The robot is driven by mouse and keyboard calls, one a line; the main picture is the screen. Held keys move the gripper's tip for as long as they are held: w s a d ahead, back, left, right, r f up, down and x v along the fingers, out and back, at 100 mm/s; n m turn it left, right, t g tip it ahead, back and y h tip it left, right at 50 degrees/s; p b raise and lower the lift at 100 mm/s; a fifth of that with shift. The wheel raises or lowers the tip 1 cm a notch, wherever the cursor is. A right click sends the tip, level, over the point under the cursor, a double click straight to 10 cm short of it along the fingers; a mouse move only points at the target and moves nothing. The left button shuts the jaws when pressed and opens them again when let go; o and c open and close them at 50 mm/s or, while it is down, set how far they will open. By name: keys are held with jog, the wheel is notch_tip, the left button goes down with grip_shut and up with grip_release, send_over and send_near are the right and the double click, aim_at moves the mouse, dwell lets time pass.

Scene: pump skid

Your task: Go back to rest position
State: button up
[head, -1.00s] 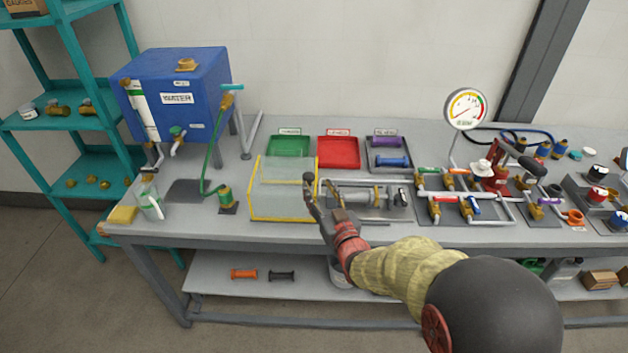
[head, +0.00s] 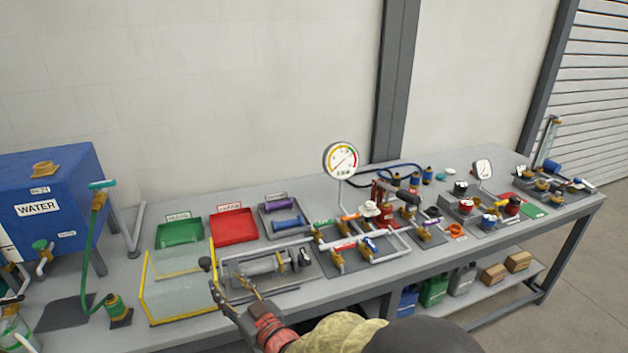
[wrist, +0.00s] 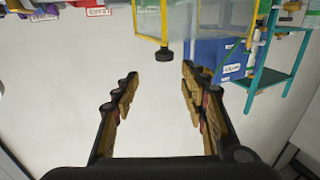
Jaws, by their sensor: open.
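My gripper (head: 234,292) is open and empty in the head view, at the front edge of the bench near the clear box with yellow edges (head: 150,295). In the wrist view, my gripper's two fingers (wrist: 155,98) stand wide apart with nothing between them. The picture there looks upside down, with the yellow-edged box (wrist: 150,22) and its dark knob (wrist: 165,54) beyond the fingertips. My arm reaches in from the bottom of the head view.
The grey bench (head: 360,290) carries a blue water tank (head: 60,195), green tray (head: 180,233), red tray (head: 234,227), round gauge (head: 342,160) and several valves on pipes. A lower shelf (head: 540,268) holds jugs and boxes. Open floor lies at the right.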

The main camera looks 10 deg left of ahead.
jog(key=s+d+f+g+h, duration=0.1)
jog(key=d+f+g+h, duration=0.2)
jog(key=f, duration=0.4)
jog(key=s+d+f+g+h, duration=0.1)
jog(key=s+d+f+h, duration=0.1)
jog(key=d+f+h, duration=0.35)
jog(key=s+d+f+m+h, duration=0.1)
jog(key=s+d+m, duration=0.1)
jog(key=d, duration=0.5)
jog(key=s+d+r+m+h, duration=0.1)
jog(key=s+d+r+m, duration=0.2)
jog(key=d, duration=0.9)
jog(key=s+d+r+m+h, duration=0.2)
jog(key=s+d+r, duration=0.6)
jog(key=d+r, duration=0.4)
jog(key=s+d+r+m+g+h, duration=0.1)
jog(key=s+d+r, duration=0.5)
jog(key=d, duration=0.6)
notch_tip(320, 180, up, 2)
jog(key=m+h, duration=0.1)
jog(key=m, duration=0.1)
jog(key=shift+d+r+m, duration=0.15)
jog(key=shift+r+m, duration=0.05)
jog(key=shift+m, duration=0.2)
jog(key=shift+s, duration=0.1)
jog(key=shift+c, duration=0.4)
